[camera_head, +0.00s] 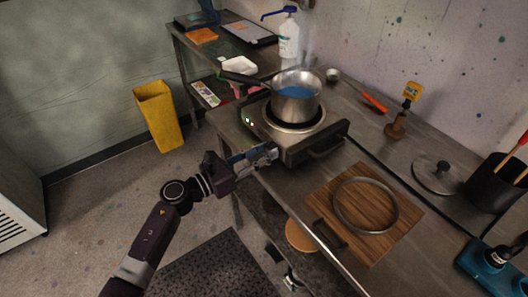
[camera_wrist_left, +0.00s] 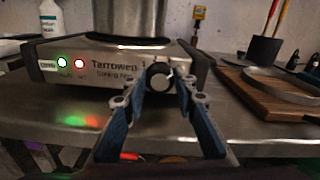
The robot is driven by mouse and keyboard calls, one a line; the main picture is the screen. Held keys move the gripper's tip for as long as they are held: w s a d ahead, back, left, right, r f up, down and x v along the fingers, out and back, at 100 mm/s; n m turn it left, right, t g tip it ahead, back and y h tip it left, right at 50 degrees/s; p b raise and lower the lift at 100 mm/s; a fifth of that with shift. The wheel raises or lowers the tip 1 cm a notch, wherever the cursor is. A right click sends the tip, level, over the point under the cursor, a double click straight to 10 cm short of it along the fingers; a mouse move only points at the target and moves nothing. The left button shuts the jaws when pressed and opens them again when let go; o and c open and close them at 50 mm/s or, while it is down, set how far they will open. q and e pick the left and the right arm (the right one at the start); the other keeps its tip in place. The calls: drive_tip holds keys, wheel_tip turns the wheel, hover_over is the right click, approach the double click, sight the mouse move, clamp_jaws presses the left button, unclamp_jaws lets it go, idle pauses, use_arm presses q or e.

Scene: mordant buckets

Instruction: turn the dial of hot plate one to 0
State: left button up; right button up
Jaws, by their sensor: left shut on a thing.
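The hot plate (camera_head: 298,143) stands on the steel bench with a pot (camera_head: 297,103) of blue liquid on it. In the left wrist view its front panel (camera_wrist_left: 110,68) carries lettering, a lit green lamp (camera_wrist_left: 62,63) and a lit red lamp (camera_wrist_left: 80,64). The round dial (camera_wrist_left: 160,77) is on that panel, between the fingertips of my left gripper (camera_head: 270,153). The gripper is shut on the dial. The dial's marks and pointer cannot be read, and the gripper hides the dial in the head view. My right gripper is not in view.
A wooden board (camera_head: 330,205) with a metal ring (camera_head: 339,213) lies right of the hot plate. A pan lid (camera_head: 437,178) and a black holder (camera_head: 490,187) stand farther right. A wash bottle (camera_head: 288,42) is behind. A yellow bin (camera_head: 158,115) stands on the floor.

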use_arm(q)
drive_tip(key=n, duration=0.3)
drive_tip(key=shift+p, duration=0.35)
drive_tip(key=n+p, duration=0.1)
drive_tip(key=n, duration=0.3)
drive_tip(key=shift+a, duration=0.1)
drive_tip(key=n+p, duration=0.2)
drive_tip(key=n, duration=0.4)
drive_tip(key=n+p, duration=0.1)
drive_tip(key=n, duration=0.3)
drive_tip(key=n+p, duration=0.1)
drive_tip(key=n, duration=0.2)
drive_tip(key=shift+n, duration=0.3)
drive_tip(key=n+p, duration=0.1)
drive_tip(key=n, duration=0.2)
drive_tip(key=shift+f+n, duration=0.1)
drive_tip(key=shift+n, duration=0.2)
drive_tip(key=shift+n+p, duration=0.45)
drive_tip(key=shift+n, duration=1.05)
drive_tip(key=shift+f, duration=0.1)
